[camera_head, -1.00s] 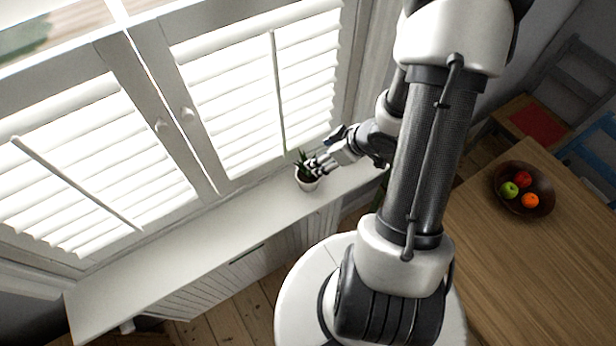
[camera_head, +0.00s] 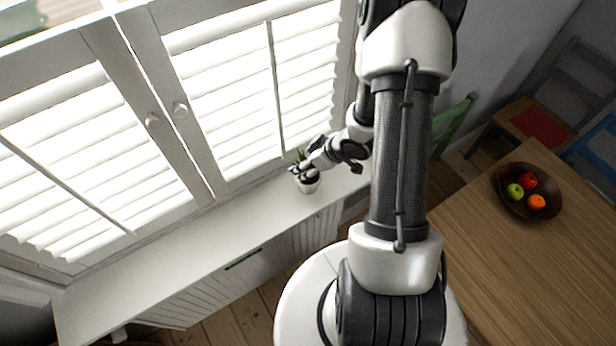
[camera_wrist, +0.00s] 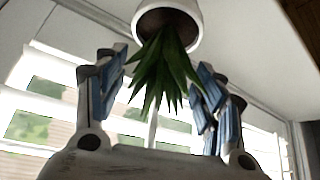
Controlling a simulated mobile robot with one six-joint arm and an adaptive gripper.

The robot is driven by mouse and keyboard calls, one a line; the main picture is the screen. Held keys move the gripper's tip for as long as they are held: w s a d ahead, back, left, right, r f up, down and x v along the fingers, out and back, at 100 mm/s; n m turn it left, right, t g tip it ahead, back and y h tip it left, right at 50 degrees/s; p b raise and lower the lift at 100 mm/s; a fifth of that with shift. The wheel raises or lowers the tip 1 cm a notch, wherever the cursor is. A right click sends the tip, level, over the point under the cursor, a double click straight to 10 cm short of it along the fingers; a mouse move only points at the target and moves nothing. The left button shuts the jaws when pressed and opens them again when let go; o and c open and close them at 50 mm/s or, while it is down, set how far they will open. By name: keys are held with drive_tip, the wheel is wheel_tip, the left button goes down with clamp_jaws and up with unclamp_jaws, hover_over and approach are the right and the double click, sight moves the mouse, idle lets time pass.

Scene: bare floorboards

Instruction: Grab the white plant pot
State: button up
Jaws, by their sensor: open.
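The white plant pot (camera_head: 309,186) stands on the white sill below the shuttered window, with a spiky green plant (camera_head: 301,155) in it. My gripper (camera_head: 303,172) is over the pot from the upper right and hides part of the plant. In the wrist view the pot (camera_wrist: 196,12) appears upside down at the top, with its dark soil and the green leaves (camera_wrist: 165,72) pointing down between the two blue-padded fingers. My gripper (camera_wrist: 160,85) is open there, a finger on each side of the leaves. The pot rim lies beyond the fingertips.
The white sill (camera_head: 200,245) is clear left of the pot. White shutters (camera_head: 245,95) stand close behind it. To the right are a wooden table (camera_head: 500,265) with a dark fruit bowl (camera_head: 512,207), and a chair with a red seat (camera_head: 545,127).

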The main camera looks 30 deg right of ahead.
drive_tip(key=shift+c, duration=0.4)
clamp_jaws()
idle(0.5)
